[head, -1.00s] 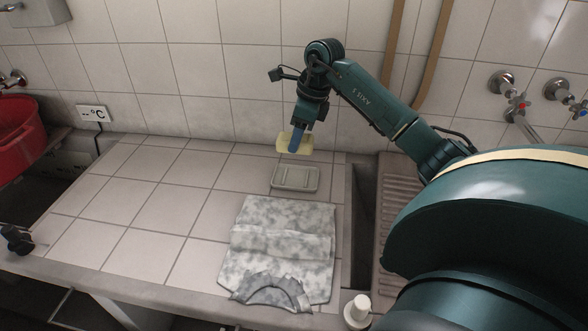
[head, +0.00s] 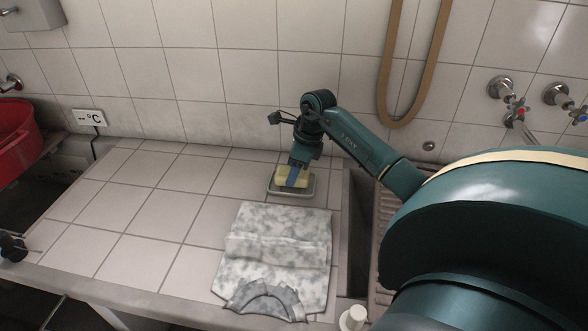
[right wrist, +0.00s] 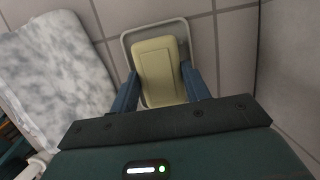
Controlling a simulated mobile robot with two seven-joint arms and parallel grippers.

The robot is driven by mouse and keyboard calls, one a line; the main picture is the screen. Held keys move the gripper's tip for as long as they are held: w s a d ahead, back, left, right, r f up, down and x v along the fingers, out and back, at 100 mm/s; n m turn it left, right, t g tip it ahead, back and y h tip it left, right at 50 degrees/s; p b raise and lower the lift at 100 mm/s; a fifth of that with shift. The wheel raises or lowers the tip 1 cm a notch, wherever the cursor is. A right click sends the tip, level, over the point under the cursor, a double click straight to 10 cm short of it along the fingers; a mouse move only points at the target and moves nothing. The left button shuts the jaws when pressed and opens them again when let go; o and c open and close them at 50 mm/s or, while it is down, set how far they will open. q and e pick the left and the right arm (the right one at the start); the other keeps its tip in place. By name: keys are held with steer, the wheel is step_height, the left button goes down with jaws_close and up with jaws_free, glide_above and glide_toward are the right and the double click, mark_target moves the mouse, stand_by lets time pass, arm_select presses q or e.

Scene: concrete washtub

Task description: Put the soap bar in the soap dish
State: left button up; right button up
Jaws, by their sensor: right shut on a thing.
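The soap bar (head: 281,173) is pale yellow and sits between the blue fingers of my right gripper (head: 297,178), which is shut on it. In the right wrist view the soap bar (right wrist: 160,68) lies lengthwise between the fingers of the gripper (right wrist: 160,88). The grey soap dish (head: 307,188) is directly under the soap on the tiled top, and its rim (right wrist: 126,44) shows around the soap in the wrist view. I cannot tell whether the soap touches the dish floor. At the lower left edge of the head view is a dark gripper part (head: 12,246), likely my left one; its jaws are unclear.
A folded grey mottled shirt (head: 277,255) lies just in front of the dish. A ribbed drainboard (head: 382,230) is to the right, with a white bottle top (head: 353,317) at the front. A red tub (head: 16,135) is at far left. The left tiles are clear.

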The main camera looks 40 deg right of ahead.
steer(key=shift+f, duration=0.2)
steer(key=o, duration=1.2)
steer(key=v, duration=1.2)
steer(key=shift+r, duration=0.15)
